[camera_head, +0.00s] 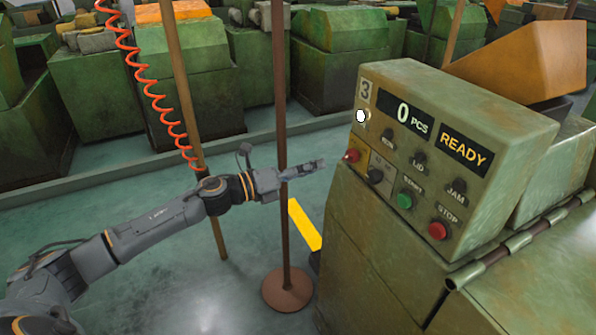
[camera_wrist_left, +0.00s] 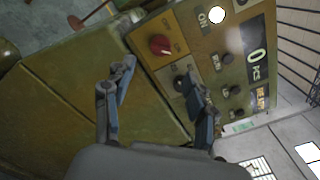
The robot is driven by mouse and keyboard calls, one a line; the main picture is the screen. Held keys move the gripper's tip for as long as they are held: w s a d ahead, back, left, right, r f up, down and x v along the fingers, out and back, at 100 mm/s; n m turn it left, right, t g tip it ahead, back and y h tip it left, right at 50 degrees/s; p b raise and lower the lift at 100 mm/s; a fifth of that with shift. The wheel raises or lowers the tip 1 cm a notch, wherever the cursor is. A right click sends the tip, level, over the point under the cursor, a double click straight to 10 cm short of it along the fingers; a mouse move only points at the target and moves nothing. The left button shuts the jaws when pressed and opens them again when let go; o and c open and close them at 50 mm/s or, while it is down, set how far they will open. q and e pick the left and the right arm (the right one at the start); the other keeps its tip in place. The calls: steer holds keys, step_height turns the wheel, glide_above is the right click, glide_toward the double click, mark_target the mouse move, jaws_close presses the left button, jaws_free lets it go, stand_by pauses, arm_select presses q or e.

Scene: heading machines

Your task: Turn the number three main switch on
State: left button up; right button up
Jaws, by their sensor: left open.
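The control box (camera_head: 450,130) marked 3 stands on a green machine at the right of the head view. The red main switch knob (camera_head: 352,155) sits on a yellow plate at the box's lower left corner. It also shows in the left wrist view (camera_wrist_left: 160,45), with lettering around it too blurred to read surely. A black knob (camera_head: 375,176) is just beside it. My left gripper (camera_head: 319,164) is left of the red knob, apart from it. In the left wrist view my left gripper (camera_wrist_left: 158,70) has its fingers spread, empty, facing the panel. My right gripper is out of view.
The box shows 0 PCS and READY, with a lit white lamp (camera_head: 361,116), a green start button (camera_head: 404,201) and a red stop button (camera_head: 438,231). A brown post (camera_head: 281,90) stands by my left wrist. An orange coiled hose (camera_head: 150,95) hangs behind my left arm.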

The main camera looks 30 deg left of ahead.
arm_select(q)
steer(key=shift+v, duration=1.55)
